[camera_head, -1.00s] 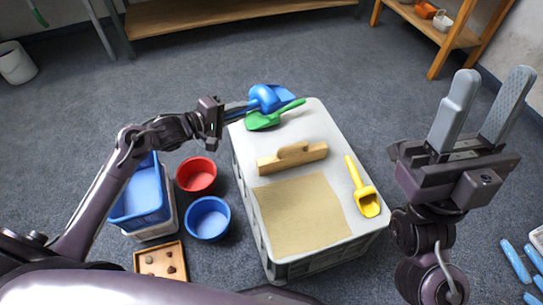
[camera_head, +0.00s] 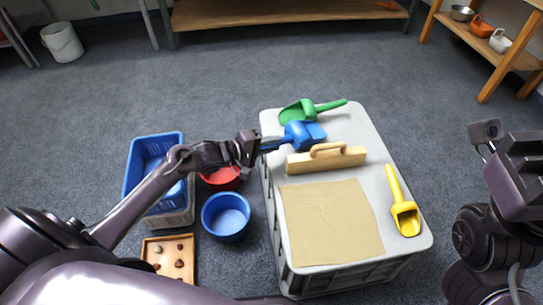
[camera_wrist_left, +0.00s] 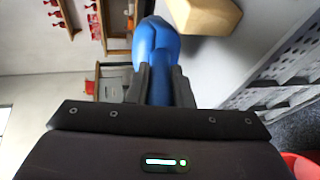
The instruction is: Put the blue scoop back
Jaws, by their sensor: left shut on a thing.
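The blue scoop (camera_head: 305,135) is over the far left part of the grey crate's pale top (camera_head: 350,122), between the green scoop (camera_head: 300,111) and the wooden float (camera_head: 326,160). My left gripper (camera_head: 266,147) is shut on its handle at the crate's left edge. In the left wrist view the blue scoop (camera_wrist_left: 155,42) sticks out between the fingers (camera_wrist_left: 158,80). I cannot tell whether the scoop touches the top. The yellow scoop (camera_head: 404,214) lies on the right side. My right gripper's body (camera_head: 515,172) is at the right edge, its fingers out of frame.
A tan sheet (camera_head: 332,222) covers the near part of the top. Left of the crate stand a blue bucket (camera_head: 226,216), a red bucket (camera_head: 220,178), a blue bin (camera_head: 150,165) and a wooden tray (camera_head: 157,243) with several chestnuts.

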